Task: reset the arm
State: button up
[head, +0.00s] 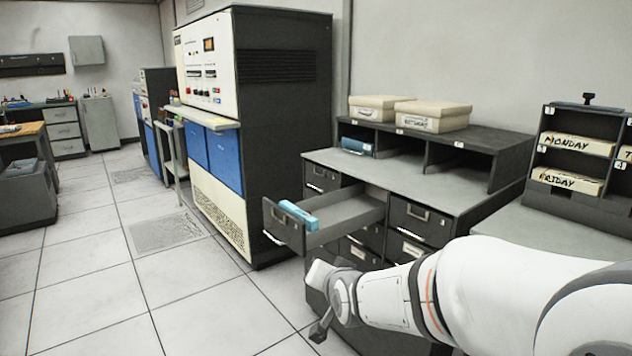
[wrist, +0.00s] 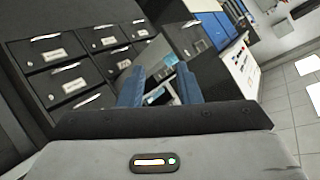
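My white arm reaches in from the right in the head view. My gripper (head: 320,328) is at its end, low in front of the drawer cabinet (head: 432,217), and partly hidden by the wrist. In the wrist view my gripper (wrist: 158,80) shows two blue fingers standing apart, with the background visible between them and nothing clearly held. One drawer (head: 345,219) of the cabinet is pulled out, above and behind my gripper in the head view. A light blue block (head: 298,215) lies at its front end.
A tall computer cabinet (head: 283,130) with blue panels stands left of the drawers. White boxes (head: 432,116) sit on the shelf unit (head: 483,146). A rack (head: 565,197) at right holds labelled card trays, MONDAY (head: 577,144) and FRIDAY (head: 567,180). The tiled floor (head: 100,270) at left is clear.

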jog(key=s+d+r+n+g+h+p, duration=0.1)
jog(key=s+d+r+g+p, duration=0.2)
jog(key=s, duration=0.5)
jog(key=s+d+r+n+g+h+p, duration=0.1)
jog(key=s+d+r+g+p, duration=0.2)
jog(key=s+d+r+p, duration=0.2)
jog(key=s+d+r+n+g+h+p, duration=0.1)
jog(key=s+d+r+n+g+p, duration=0.1)
jog(key=s+d+r+p, duration=0.3)
jog(key=s+r+g+p, duration=0.1)
jog(key=s+p, duration=0.3)
jog(key=s, duration=0.2)
jog(key=shift+s+r+g, duration=0.2)
jog(key=shift+s+g, duration=0.05)
jog(key=shift+g, duration=0.05)
